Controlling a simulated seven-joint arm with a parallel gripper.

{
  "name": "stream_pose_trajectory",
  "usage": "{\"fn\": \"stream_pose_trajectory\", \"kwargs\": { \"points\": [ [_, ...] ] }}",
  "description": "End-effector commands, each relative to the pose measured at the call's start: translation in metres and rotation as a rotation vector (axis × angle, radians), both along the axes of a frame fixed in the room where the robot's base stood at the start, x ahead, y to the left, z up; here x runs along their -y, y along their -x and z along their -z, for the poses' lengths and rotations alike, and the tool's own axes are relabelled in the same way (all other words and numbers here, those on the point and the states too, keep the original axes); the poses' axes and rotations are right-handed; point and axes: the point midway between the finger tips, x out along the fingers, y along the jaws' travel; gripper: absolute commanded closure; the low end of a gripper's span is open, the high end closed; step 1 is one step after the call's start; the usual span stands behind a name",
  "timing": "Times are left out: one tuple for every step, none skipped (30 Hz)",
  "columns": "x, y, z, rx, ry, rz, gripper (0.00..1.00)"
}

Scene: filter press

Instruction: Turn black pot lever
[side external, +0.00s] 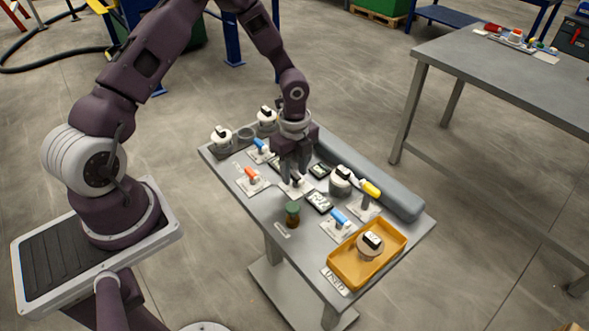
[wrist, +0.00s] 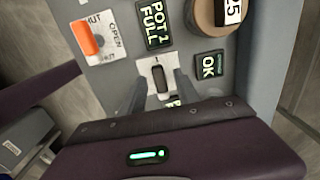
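The black pot lever (wrist: 160,78) stands on a white plate (wrist: 146,66) in the wrist view. My gripper (wrist: 160,88) is over this plate with one finger on each side of the lever. The fingers are open, with a visible gap to the lever on both sides. In the side view my gripper (side external: 294,176) points down at the middle of the grey table, and the lever is mostly hidden beneath it. A display reading "POT 1 FULL" (wrist: 154,24) lies beyond the plate.
An orange lever (side external: 250,175), blue levers (side external: 340,218) and a yellow lever (side external: 370,190) stand around my gripper. A green-topped bottle (side external: 292,213) is close in front. An orange tray (side external: 340,276) holds a round pot at the right. An "OK" display (wrist: 208,65) lies beside the plate.

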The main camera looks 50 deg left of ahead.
Motion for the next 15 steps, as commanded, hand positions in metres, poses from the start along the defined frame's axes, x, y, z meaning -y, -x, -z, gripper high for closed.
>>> {"fn": "stream_pose_trajectory", "kwargs": {
  "points": [
    [0.0, -0.0001, -0.0001, 0.0, 0.0, 0.0, 0.62],
    [0.0, -0.0001, -0.0002, 0.0, 0.0, 0.0, 0.62],
    [0.0, -0.0001, -0.0003, 0.0, 0.0, 0.0, 0.62],
    [0.0, 0.0, -0.0003, 0.0, 0.0, 0.0, 0.64],
    [0.0, 0.0, -0.0004, 0.0, 0.0, 0.0, 0.7],
    [-0.0001, 0.0, -0.0004, 0.0, 0.0, 0.0, 0.78],
    [0.0, 0.0, -0.0004, 0.0, 0.0, 0.0, 0.83],
    [0.0, 0.0, -0.0005, 0.0, 0.0, 0.0, 0.89],
    [0.0, 0.0, -0.0005, 0.0, 0.0, 0.0, 0.97],
    [0.0, 0.0, -0.0005, 0.0, 0.0, 0.0, 1.0],
    [0.0, 0.0, -0.0006, 0.0, 0.0, 0.0, 1.0],
    [0.0, 0.0, -0.0006, 0.0, 0.0, 0.0, 1.0],
    [0.0, 0.0, -0.0006, 0.0, 0.0, 0.0, 1.0],
    [0.0, 0.0, -0.0006, 0.0, 0.0, 0.0, 1.0],
    [0.0, 0.0, -0.0007, 0.0, 0.0, -0.001, 1.0]
  ]
}}
